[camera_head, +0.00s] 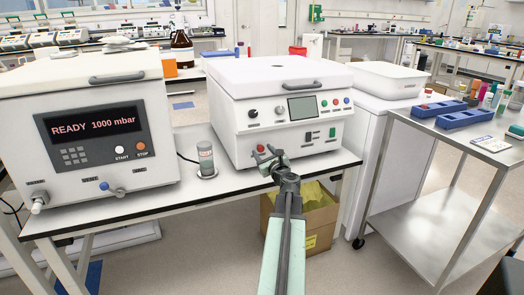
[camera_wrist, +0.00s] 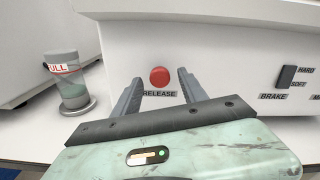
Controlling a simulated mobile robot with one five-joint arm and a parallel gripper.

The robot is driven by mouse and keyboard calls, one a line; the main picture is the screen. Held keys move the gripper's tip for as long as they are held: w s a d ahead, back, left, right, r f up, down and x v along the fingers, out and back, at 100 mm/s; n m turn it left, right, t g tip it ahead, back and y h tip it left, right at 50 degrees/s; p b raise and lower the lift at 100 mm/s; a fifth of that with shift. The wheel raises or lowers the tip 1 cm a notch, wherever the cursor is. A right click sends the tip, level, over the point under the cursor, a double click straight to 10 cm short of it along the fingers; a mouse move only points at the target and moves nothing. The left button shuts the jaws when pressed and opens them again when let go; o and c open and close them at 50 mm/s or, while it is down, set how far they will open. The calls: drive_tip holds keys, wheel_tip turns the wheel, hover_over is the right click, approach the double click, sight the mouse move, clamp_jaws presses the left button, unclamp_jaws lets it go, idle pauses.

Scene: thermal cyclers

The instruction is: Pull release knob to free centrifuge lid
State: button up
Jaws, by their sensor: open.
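The centrifuge (camera_head: 270,105) is a white box on the bench with its lid (camera_head: 275,72) down and a dark handle (camera_head: 316,84) on the lid's front edge. Its red release knob (camera_wrist: 159,77) shows in the wrist view above the word RELEASE; in the head view the red knob (camera_head: 260,148) is low on the front panel. My gripper (camera_wrist: 155,82) is open and empty, with one finger on each side of the knob as seen from the wrist. The fingertips look close to the panel. I cannot tell whether they touch it. In the head view my gripper (camera_head: 268,157) is in front of the panel's lower left part.
A grey-green cylinder with a red-marked label (camera_head: 206,160) stands left of the centrifuge, and also shows in the wrist view (camera_wrist: 67,82). A machine reading READY 1000 mbar (camera_head: 95,130) stands further left. BRAKE switch (camera_wrist: 286,77) is right of the knob. A steel cart (camera_head: 450,145) stands right.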

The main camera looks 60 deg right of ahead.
drive_tip(key=shift+x, duration=1.2)
clamp_jaws()
drive_tip(key=shift+s, duration=0.1)
